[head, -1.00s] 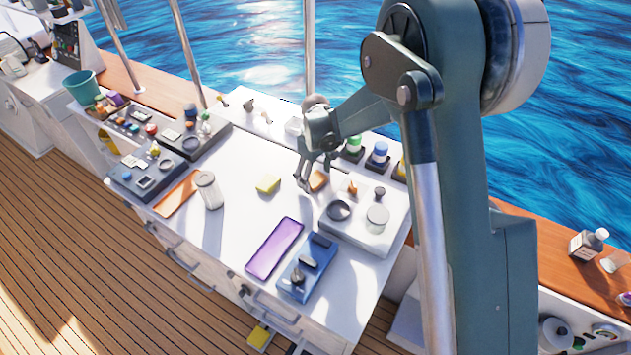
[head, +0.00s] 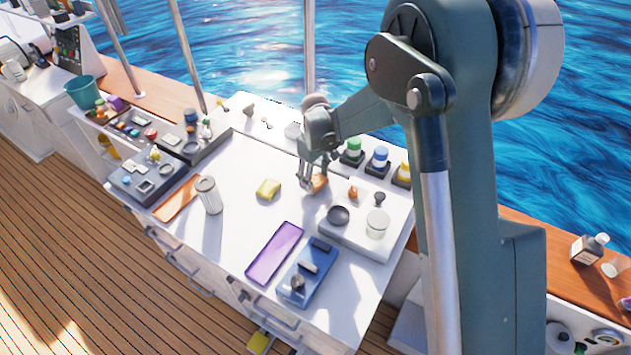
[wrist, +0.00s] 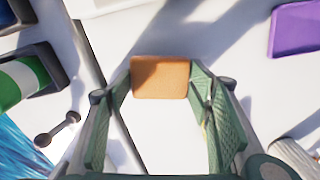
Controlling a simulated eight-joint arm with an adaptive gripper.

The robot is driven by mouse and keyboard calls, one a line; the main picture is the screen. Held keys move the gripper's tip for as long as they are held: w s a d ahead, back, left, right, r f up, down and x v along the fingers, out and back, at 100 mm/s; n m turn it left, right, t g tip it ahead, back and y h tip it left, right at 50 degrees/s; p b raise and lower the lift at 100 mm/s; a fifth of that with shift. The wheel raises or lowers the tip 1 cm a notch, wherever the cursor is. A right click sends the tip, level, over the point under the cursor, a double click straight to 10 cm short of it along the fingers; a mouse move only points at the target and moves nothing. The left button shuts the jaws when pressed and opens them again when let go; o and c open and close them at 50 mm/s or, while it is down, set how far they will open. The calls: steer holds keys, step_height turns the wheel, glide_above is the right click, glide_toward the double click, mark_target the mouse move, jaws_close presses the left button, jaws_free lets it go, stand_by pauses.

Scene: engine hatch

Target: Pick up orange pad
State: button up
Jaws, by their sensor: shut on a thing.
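The orange pad (wrist: 160,77) is a small rounded square. In the wrist view it sits between the two green fingers of my gripper (wrist: 160,90), which are shut on its left and right sides. In the head view the orange pad (head: 319,182) is partly hidden by my gripper (head: 312,183), low over the back part of the white worktop (head: 235,235). I cannot tell whether the pad still touches the worktop.
A yellow pad (head: 268,189) lies left of my gripper. A grey-white tray (head: 352,232) with round lids stands to the right. A purple tray (head: 274,253) and a blue block (head: 308,273) lie toward the front. Green-, blue- and yellow-capped jars line the back edge.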

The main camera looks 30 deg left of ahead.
mark_target(316, 180)
step_height(316, 180, up, 8)
steer(key=shift+r, duration=0.15)
stand_by(0.3)
stand_by(0.5)
